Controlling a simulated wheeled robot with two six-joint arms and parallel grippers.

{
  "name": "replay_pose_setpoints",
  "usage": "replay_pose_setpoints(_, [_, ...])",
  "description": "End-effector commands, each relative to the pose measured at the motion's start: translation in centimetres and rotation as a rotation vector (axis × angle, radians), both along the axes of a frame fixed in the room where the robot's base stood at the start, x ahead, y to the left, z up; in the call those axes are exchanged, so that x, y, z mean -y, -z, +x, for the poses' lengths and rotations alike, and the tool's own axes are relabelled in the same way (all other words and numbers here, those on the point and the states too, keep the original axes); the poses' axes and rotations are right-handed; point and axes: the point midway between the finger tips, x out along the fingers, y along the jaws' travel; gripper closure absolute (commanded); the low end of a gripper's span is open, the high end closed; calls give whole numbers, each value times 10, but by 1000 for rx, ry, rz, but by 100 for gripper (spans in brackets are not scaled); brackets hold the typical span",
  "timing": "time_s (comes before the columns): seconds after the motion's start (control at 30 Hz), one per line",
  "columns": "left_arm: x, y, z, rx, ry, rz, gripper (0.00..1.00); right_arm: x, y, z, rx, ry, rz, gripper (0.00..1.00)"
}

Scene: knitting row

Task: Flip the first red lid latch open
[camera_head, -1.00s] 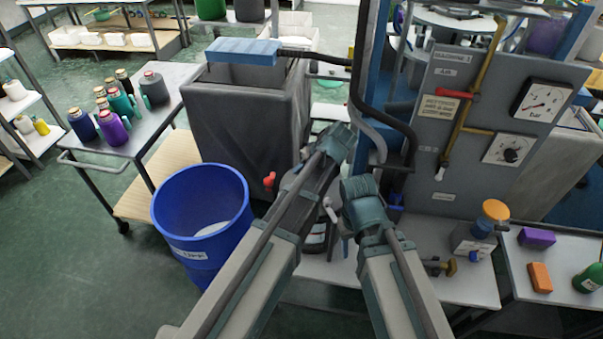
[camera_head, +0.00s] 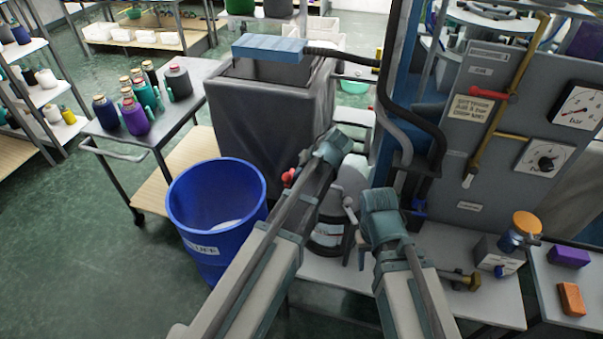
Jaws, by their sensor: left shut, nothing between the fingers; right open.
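A small red part (camera_head: 289,177) shows beside my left arm, in front of the grey bin; I cannot tell if it is a lid latch. A red lever (camera_head: 488,93) sits on the grey machine panel. No lid shows clearly. My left gripper (camera_head: 331,148) is at the far end of the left arm, right of the small red part; it is shut and empty, its fingertips hard to make out. My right gripper (camera_head: 358,228) is open near the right arm's end, its fingers partly hidden and unclear against the bench.
A blue barrel (camera_head: 182,218) stands left of my arms, with a large grey bin (camera_head: 262,115) behind it. A cart (camera_head: 186,112) holds several bottles. The panel (camera_head: 470,150) and a bench (camera_head: 460,248) are at right. Green floor is free at lower left.

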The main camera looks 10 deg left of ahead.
Motion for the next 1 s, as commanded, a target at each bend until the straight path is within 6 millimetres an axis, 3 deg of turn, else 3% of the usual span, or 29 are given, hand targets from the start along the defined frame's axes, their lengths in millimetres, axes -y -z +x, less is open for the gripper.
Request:
replay_pose_setpoints(0.43, [-17, 0, -11, 0, 201, -1, 100, 0, 0, 0, 0, 0, 0, 50])
replay_pose_setpoints(1.0, [-16, 0, -7, -1, 201, 0, 100, 0, 0, 0, 0, 0, 0, 50])
